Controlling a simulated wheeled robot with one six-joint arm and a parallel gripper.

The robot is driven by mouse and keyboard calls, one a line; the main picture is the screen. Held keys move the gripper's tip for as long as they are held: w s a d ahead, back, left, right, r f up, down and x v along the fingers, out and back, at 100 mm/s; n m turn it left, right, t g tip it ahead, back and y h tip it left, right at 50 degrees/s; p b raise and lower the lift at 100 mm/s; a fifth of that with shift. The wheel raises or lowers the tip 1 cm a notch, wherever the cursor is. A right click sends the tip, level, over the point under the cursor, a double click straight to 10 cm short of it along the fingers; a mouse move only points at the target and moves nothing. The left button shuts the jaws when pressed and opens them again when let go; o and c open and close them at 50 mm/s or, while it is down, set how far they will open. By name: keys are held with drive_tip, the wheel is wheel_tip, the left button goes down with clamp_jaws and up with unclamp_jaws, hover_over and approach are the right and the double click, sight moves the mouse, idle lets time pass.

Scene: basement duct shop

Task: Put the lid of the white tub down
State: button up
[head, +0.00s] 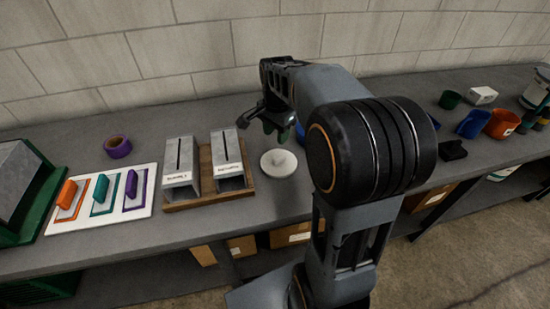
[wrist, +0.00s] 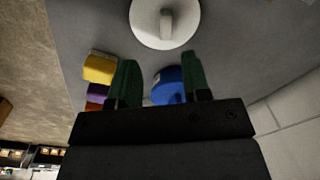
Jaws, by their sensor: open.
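The lid (head: 278,162) is a round white disc with a small raised handle. It appears to lie flat on the grey bench, right of the wooden stand. It also shows in the wrist view (wrist: 150,32), at the top, beyond my fingertips and apart from them. My gripper (head: 270,125) is over the bench behind the lid in the head view. In the wrist view its two green fingers (wrist: 160,78) are spread, with no lid between them. I cannot clearly make out the white tub.
Left of the lid are two grey metal boxes on a wooden stand (head: 207,203) and a white board (head: 137,208) with coloured handles. In the wrist view a blue object (wrist: 168,86) and a yellow block (wrist: 100,68) sit by the fingers. Bare bench lies before the lid.

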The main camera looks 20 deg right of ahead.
drive_tip(key=s+a+f+n+t, duration=0.1)
drive_tip(key=s+a+n, duration=0.3)
drive_tip(key=s+n, duration=0.3)
drive_tip(key=s+a+f+n+t, duration=0.1)
drive_tip(key=s+a+n+t, duration=0.1)
drive_tip(key=s+a+n, duration=0.2)
drive_tip(key=s+n, duration=0.2)
drive_tip(key=s, duration=0.1)
drive_tip(key=shift+s+f+n, duration=0.2)
drive_tip(key=shift+n, duration=0.2)
drive_tip(key=shift+r, duration=0.3)
